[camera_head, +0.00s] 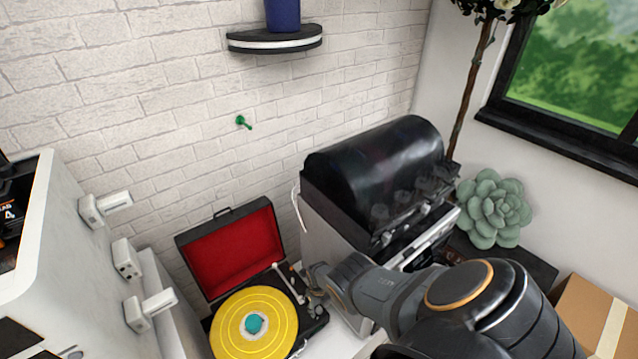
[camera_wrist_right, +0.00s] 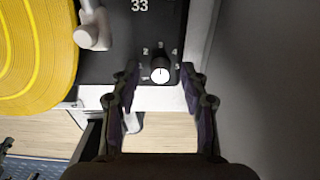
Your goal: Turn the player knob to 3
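The record player (camera_head: 225,252) stands on the white table with its red-lined lid open and a yellow record (camera_head: 228,333) on it. Its knob (camera_wrist_right: 160,73) shows in the right wrist view, black with a white face, on the black deck with small numbers around it. I cannot read for sure which number its mark points to. My right gripper (camera_wrist_right: 159,84) is open, one finger on each side of the knob, with gaps visible. In the head view my right gripper (camera_head: 315,292) is over the player's right side and hides the knob. My left gripper is not in view.
The tonearm (camera_wrist_right: 92,28) is close to the left finger in the wrist view. A grey machine with a dark domed cover (camera_head: 375,165) stands right of the player. A white cabinet (camera_head: 60,250) is at left, a cardboard box (camera_head: 590,315) at right.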

